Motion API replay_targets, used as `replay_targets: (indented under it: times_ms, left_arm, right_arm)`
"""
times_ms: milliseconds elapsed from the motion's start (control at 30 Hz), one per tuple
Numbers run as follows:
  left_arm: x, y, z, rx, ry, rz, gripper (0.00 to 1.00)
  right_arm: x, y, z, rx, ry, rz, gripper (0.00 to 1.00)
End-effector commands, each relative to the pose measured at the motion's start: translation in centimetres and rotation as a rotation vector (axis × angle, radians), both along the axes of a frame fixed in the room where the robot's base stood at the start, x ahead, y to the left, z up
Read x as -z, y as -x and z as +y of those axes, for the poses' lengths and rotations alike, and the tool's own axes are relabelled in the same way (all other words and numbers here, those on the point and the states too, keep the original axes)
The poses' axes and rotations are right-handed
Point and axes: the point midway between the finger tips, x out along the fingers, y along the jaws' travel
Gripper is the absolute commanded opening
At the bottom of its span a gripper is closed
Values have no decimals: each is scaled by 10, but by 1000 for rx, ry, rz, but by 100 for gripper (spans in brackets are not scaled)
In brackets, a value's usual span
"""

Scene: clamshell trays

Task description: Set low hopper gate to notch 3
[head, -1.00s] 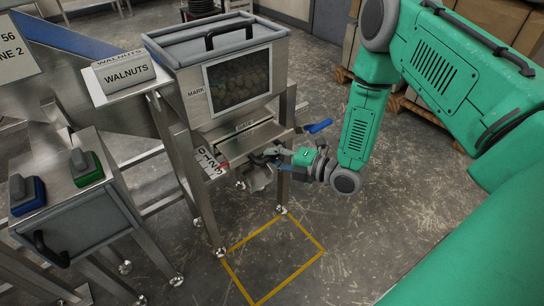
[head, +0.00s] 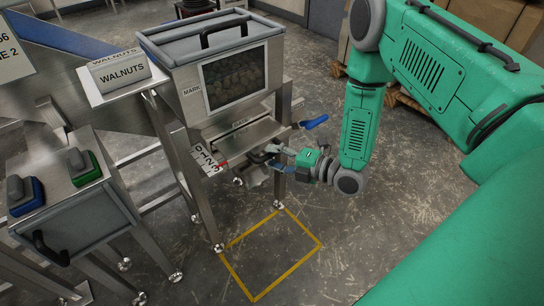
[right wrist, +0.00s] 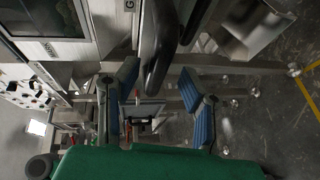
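The hopper (head: 180,75) has a window showing walnuts, and a metal gate assembly (head: 240,132) sits beneath it. A white number scale (head: 207,157) is at the gate's lower left, with a red mark by its high end; the exact notch is too small to read. My right gripper (head: 270,158) is at the gate's front, fingers toward the left. In the right wrist view its blue-padded fingers (right wrist: 158,75) are spread apart, with a dark rounded handle (right wrist: 158,50) between and beyond their tips. I cannot tell whether they touch it. My left gripper is not in view.
A blue-gripped lever (head: 315,122) sticks out at the hopper's right. A control box (head: 75,205) with blue and green buttons stands at left. A WALNUTS sign (head: 122,70) is beside the hopper. Yellow floor tape (head: 253,299) marks clear floor in front.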

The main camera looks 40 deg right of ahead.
Motion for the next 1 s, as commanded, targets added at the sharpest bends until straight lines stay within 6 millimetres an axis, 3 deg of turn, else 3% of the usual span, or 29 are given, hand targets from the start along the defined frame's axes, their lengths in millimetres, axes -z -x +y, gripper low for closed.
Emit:
replay_targets:
  times_ms: [500,700,1000]
  left_arm:
    - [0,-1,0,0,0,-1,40]
    - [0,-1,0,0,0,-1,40]
    - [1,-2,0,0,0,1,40]
  right_arm:
    - [-15,85,-46,2,-1,5,36]
    - [-18,98,-52,1,-1,4,36]
    - [-18,99,-52,1,-1,4,36]
